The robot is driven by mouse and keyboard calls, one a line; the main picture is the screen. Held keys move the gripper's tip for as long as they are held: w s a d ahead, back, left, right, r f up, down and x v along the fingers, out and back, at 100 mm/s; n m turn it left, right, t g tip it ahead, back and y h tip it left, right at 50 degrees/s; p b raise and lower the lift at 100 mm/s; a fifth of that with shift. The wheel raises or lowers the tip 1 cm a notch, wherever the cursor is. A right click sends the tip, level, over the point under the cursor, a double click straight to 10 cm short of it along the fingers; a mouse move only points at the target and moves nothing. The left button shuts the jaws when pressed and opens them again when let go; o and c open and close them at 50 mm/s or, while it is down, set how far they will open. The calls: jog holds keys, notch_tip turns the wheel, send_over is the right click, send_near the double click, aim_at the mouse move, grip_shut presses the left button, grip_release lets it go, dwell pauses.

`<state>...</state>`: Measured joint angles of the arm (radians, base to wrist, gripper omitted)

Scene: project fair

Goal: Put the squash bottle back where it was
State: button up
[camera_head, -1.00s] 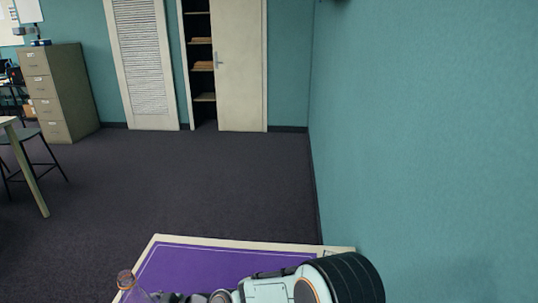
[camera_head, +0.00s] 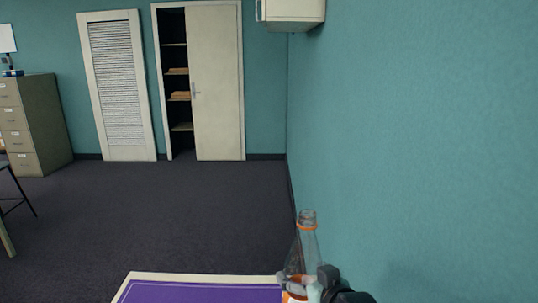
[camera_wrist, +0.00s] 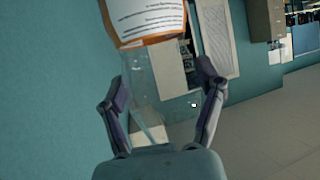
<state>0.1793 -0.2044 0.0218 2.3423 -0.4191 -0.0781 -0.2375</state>
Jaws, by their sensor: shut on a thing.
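The squash bottle (camera_head: 306,243) is clear, with an orange ring at the neck and an orange and white label low down. It stands roughly upright near the right wall in the head view, its lower part cut off by the frame edge. My gripper (camera_head: 326,285) is at its right side, only partly in view. In the wrist view the bottle (camera_wrist: 140,80) is between the two fingers of my gripper (camera_wrist: 163,85), its printed label beyond the fingertips. My gripper is shut on the bottle.
A table with a purple top (camera_head: 200,292) and pale rim lies at the bottom. The teal wall (camera_head: 420,150) is close on the right. A white wall box (camera_head: 292,12) hangs at the top. A half-open cupboard (camera_head: 215,85), louvred panel (camera_head: 118,85) and filing cabinet (camera_head: 38,125) stand beyond clear floor.

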jog(key=w+d+f+m+g+h, duration=0.1)
jog(key=f+m+h, duration=0.3)
jog(key=f, duration=0.5)
jog(key=d+f+m+g+h, duration=0.1)
jog(key=f+m+h, duration=0.3)
jog(key=f, duration=0.6)
jog(key=w+d+f+m+g+h, duration=0.1)
jog(key=f+m+h, duration=0.3)
jog(key=f, duration=0.6)
jog(key=shift+w+h, duration=0.3)
jog(key=shift+h, duration=0.2)
jog(key=shift+f, duration=0.1)
jog(key=o, duration=1.2)
